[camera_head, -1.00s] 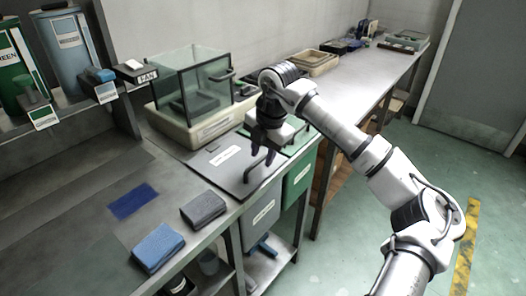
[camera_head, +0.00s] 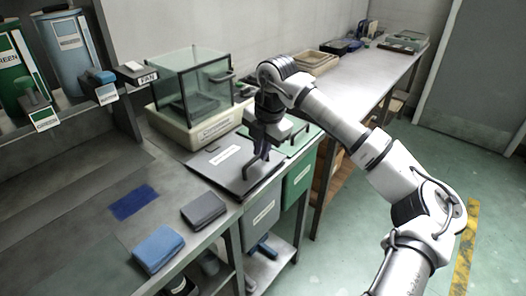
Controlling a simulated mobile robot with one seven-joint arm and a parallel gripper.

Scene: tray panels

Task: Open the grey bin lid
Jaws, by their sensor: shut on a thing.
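The grey bin lid (camera_head: 216,163) is a flat dark grey panel with a white label, set in the bench top. It appears to lie flat, shut over the grey bin (camera_head: 261,215) below. A dark bent handle (camera_head: 250,172) stands near its right edge. My gripper (camera_head: 262,152) points down over the lid's right side and is shut on the handle. The jaws hide the top of the handle, and the exact contact is small in this view.
A green lid (camera_head: 301,139) and green bin (camera_head: 298,181) adjoin on the right. A glass-walled box in a beige tray (camera_head: 198,133) stands behind the lid. A dark grey sponge (camera_head: 203,209) and blue sponge (camera_head: 158,248) lie in front on the bench.

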